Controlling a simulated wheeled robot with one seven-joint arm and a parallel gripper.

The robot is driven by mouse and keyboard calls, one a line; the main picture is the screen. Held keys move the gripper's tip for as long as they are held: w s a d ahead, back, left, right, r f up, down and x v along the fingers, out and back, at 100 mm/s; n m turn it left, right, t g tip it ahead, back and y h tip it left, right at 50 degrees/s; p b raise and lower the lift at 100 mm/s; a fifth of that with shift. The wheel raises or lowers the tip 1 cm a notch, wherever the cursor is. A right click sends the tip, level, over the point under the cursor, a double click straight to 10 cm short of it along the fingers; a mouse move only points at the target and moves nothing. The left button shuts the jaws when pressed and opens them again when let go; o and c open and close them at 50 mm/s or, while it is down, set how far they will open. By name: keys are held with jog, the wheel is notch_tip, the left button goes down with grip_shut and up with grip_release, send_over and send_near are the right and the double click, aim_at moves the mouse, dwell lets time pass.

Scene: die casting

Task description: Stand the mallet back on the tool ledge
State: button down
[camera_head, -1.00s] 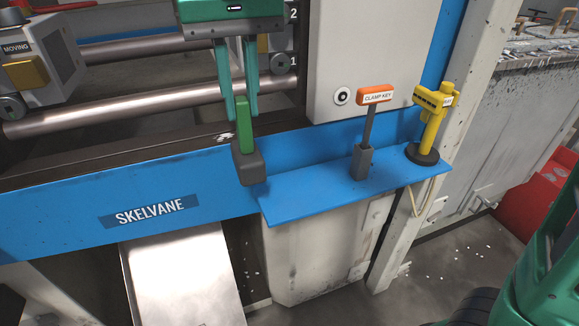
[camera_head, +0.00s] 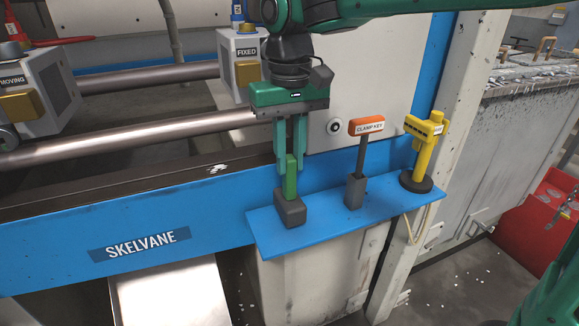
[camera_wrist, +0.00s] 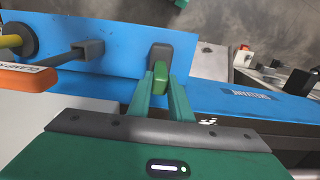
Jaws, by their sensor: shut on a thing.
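The mallet (camera_head: 290,208) has a green handle and a dark grey block head. It is upright with its head down, over the left end of the blue tool ledge (camera_head: 320,228). The head looks at or just above the ledge surface; I cannot tell if it touches. My gripper (camera_head: 291,165) is shut on the green handle from above. In the wrist view the mallet's green handle (camera_wrist: 160,73) sits between the fingers (camera_wrist: 160,98), with the grey head beyond it against the blue ledge (camera_wrist: 115,40).
The orange clamp key (camera_head: 366,127) stands in a grey socket (camera_head: 355,191) right of the mallet. A yellow tool (camera_head: 423,140) stands on a dark round base at the ledge's right end. The blue machine front (camera_head: 200,225) lies to the left, with steel bars above.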

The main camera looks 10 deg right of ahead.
jog(key=shift+f, duration=1.25)
jog(key=c, duration=1.6)
grip_release()
notch_tip(320, 180, up, 12)
jog(key=shift+r, duration=0.1)
jog(key=shift+s, duration=0.15)
